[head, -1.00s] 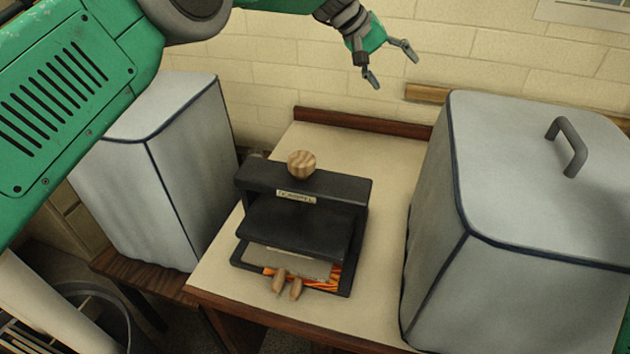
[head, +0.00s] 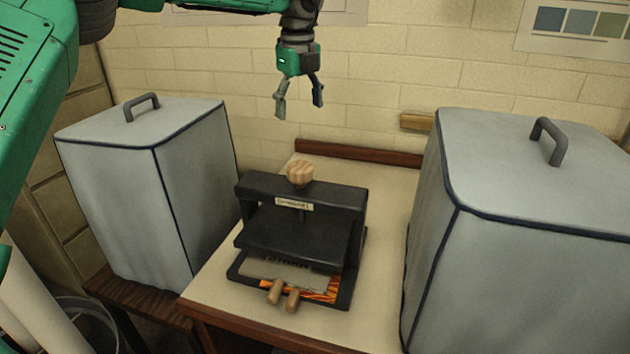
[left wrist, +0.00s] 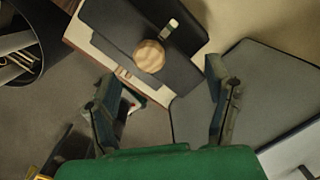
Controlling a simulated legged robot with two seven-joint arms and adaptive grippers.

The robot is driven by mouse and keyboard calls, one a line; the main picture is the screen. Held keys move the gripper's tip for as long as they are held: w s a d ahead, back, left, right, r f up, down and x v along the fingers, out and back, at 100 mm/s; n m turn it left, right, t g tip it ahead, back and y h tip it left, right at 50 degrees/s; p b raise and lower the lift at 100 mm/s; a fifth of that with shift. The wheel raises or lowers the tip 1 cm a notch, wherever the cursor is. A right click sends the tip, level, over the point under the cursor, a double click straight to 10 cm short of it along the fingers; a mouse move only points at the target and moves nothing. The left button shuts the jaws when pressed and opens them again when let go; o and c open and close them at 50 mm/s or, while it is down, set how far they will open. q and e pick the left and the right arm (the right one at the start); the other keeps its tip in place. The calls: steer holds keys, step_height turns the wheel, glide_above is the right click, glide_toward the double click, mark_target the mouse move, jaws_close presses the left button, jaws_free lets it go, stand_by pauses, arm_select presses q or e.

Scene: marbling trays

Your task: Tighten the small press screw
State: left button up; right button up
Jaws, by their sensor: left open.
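The small black press (head: 340,194) stands on the cream-topped table, with a round wooden knob, the press screw (head: 300,172), on top of its crossbar. A dark plate hangs under the crossbar, above a base holding an orange-patterned sheet (head: 318,288) and two wooden pegs (head: 283,296). My left gripper (head: 299,108) is open and empty, pointing down above and behind the knob, clear of it. In the left wrist view the knob (left wrist: 149,56) shows beyond and between the open fingers (left wrist: 165,98). My right gripper is not seen.
Tall grey covered boxes with handles flank the press: one at left (head: 110,190) on a lower brown stand, one at right (head: 540,180) close beside it. A brick wall (head: 400,70) closes the back. A dark bin (left wrist: 30,45) stands on the floor.

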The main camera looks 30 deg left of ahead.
mark_target(301, 165)
arm_select(q)
steer(key=shift+n+g+h, duration=0.3)
steer(key=shift+g+h, duration=0.2)
steer(key=shift+g, duration=0.2)
steer(key=f, duration=0.2)
steer(key=s+f, duration=0.1)
steer(key=f, duration=0.2)
steer(key=s+f, duration=0.1)
steer(key=f, duration=0.2)
steer(key=shift+s+d, duration=0.25)
steer(key=f, duration=0.4)
steer(key=d+f, duration=0.1)
steer(key=shift+f, duration=0.4)
steer(key=shift+a+f, duration=0.1)
steer(key=shift+a, duration=0.2)
steer(key=shift+a, duration=0.1)
steer(key=c, duration=1.2)
steer(key=shift+o, duration=0.2)
